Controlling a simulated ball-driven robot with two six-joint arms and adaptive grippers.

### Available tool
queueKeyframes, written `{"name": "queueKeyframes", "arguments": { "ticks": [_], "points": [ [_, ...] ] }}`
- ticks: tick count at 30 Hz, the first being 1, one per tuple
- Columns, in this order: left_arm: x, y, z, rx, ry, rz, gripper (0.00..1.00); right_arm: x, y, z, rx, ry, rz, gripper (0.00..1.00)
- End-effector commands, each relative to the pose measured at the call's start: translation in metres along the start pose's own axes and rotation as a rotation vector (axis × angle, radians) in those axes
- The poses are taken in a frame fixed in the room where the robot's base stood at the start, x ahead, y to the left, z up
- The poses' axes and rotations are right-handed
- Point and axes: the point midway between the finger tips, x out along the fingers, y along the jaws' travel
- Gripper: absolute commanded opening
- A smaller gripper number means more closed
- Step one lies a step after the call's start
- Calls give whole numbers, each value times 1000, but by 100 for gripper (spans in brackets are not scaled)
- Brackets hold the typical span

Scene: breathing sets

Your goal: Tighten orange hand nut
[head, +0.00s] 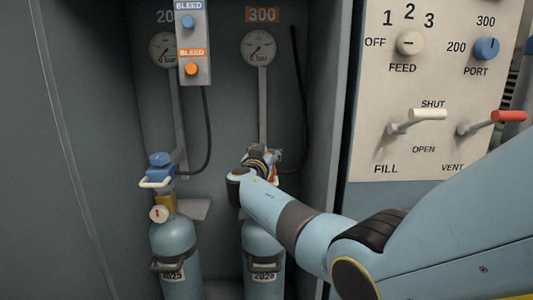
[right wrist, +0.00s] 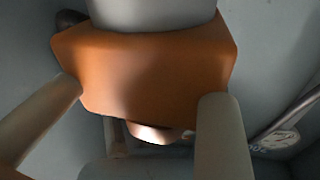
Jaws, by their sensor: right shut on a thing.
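The orange hand nut (right wrist: 140,65) fills the upper middle of the right wrist view, below a pale grey round part (right wrist: 150,12). My right gripper (right wrist: 144,97) is shut on the nut, with one finger at its left side and one at its right. In the head view my right gripper (head: 264,160) is at the top of the right cylinder (head: 262,238), below the 300 gauge. My own wrist hides most of the nut and the valve there. My left gripper is in neither view.
The left cylinder (head: 173,242) has a blue valve top (head: 160,159) and a white handle. A bleed box (head: 194,60) hangs above it. The 300 gauge (head: 258,48) is on the back wall. A control panel (head: 440,90) with knobs and levers stands at right.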

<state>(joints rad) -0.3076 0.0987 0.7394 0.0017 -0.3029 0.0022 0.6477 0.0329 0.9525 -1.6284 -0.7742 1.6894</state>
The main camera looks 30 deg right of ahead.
Motion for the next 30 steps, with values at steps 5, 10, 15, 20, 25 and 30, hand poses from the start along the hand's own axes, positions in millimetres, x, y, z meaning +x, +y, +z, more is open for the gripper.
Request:
{"name": "queueKeyframes", "arguments": {
  "ticks": [5,10,15,20,25,30],
  "points": [
    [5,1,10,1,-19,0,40,-3,-1,9,-3,-10,-75,0],
    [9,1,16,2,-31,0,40,-3,-5,9,-3,-9,-192,0],
    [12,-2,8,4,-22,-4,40,-4,-9,9,-4,-10,-314,0],
    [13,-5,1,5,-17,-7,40,-5,-12,8,-2,-10,-414,0],
    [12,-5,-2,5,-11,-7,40,-6,-15,7,-3,-10,-487,0],
    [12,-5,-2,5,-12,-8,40,-7,-16,7,-1,-11,-528,0]
  ]
}}
